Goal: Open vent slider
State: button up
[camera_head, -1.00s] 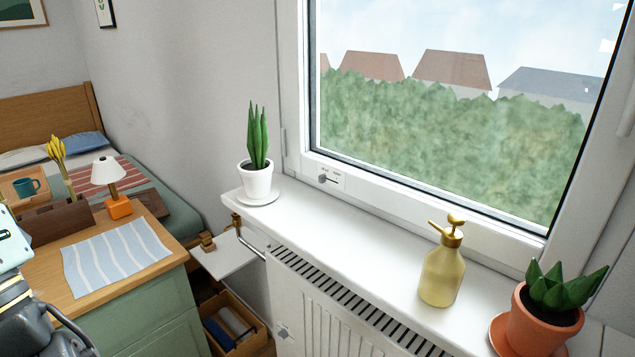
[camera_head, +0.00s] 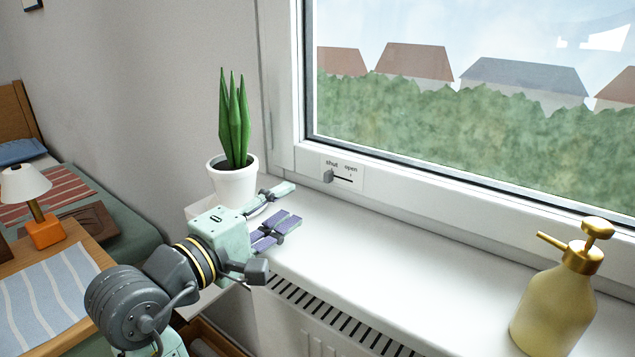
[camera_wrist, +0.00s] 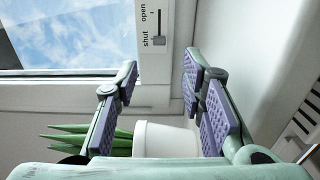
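The vent slider (camera_head: 329,176) is a small grey knob on a white plate (camera_head: 354,184) at the lower left of the window frame. The plate is marked "shut" at left and "open" at right, and the knob stands at the "shut" end. In the wrist view the knob (camera_wrist: 159,41) shows beyond the fingers, beside the word "shut". My gripper (camera_head: 284,211) is over the left part of the sill, to the left of and below the slider, apart from it. Its purple-padded fingers (camera_wrist: 158,95) are spread with nothing gripped between them.
A white potted plant (camera_head: 233,180) stands on the sill close behind my gripper; its pot (camera_wrist: 165,139) also shows in the wrist view. A gold soap dispenser (camera_head: 555,305) stands at the right. The sill (camera_head: 400,255) between is clear. A radiator grille (camera_head: 330,325) lies below.

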aim_at(326, 179)
jog(key=p+x, duration=0.1)
jog(key=x, duration=0.9)
jog(key=shift+w+d, duration=0.15)
jog(key=shift+w, duration=0.05)
jog(key=shift+c, duration=0.6)
grip_shut()
